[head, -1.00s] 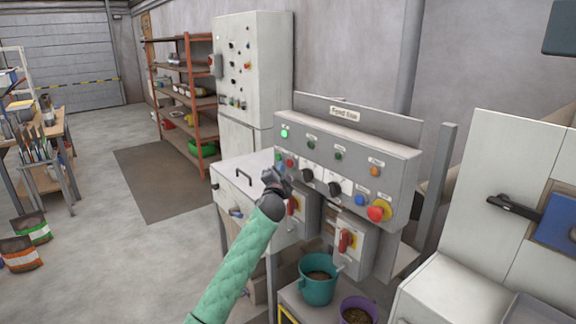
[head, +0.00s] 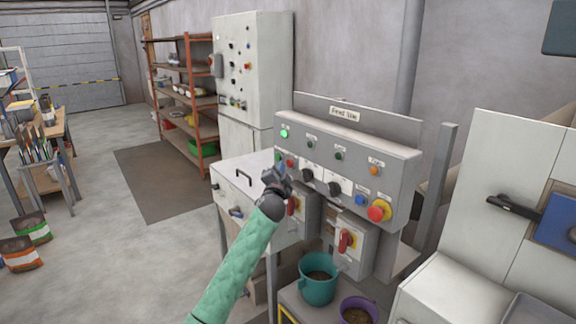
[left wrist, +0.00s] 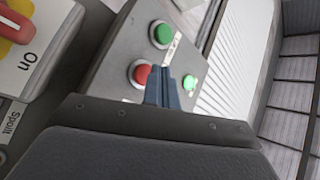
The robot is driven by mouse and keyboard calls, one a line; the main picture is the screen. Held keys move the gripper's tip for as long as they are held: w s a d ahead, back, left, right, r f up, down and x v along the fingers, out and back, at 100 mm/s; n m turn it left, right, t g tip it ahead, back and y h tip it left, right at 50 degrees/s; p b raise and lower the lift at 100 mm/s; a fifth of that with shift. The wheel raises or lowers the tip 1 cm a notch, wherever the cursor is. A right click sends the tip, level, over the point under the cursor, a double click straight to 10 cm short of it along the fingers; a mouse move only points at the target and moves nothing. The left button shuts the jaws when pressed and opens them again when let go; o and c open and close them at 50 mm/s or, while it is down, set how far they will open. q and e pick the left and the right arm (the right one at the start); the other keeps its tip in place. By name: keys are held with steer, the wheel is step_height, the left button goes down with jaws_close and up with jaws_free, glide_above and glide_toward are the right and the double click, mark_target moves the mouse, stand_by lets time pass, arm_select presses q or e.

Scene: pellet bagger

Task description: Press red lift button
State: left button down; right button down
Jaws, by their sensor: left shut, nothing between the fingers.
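The grey control panel (head: 345,150) stands on the right side of the head view. A round red button (head: 290,163) sits at its left end, just above my left gripper (head: 277,172). In the left wrist view the red button (left wrist: 140,73) lies beside the tips of my left gripper (left wrist: 167,75), which partly overlap its edge. The gripper is shut and empty. I cannot tell whether it touches the button. A green button (left wrist: 162,34) and a lit green lamp (left wrist: 188,82) are close by. My right gripper is out of view.
A red and yellow emergency knob (head: 378,210) is at the panel's right end. Switch boxes with red handles (head: 345,241) hang below. A teal bucket (head: 318,280) and a purple bucket (head: 358,310) stand underneath. The floor (head: 90,250) at left is mostly free.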

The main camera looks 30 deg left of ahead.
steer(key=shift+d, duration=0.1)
arm_select(q)
steer(key=shift+w+d, duration=0.2)
steer(key=shift+w, duration=0.25)
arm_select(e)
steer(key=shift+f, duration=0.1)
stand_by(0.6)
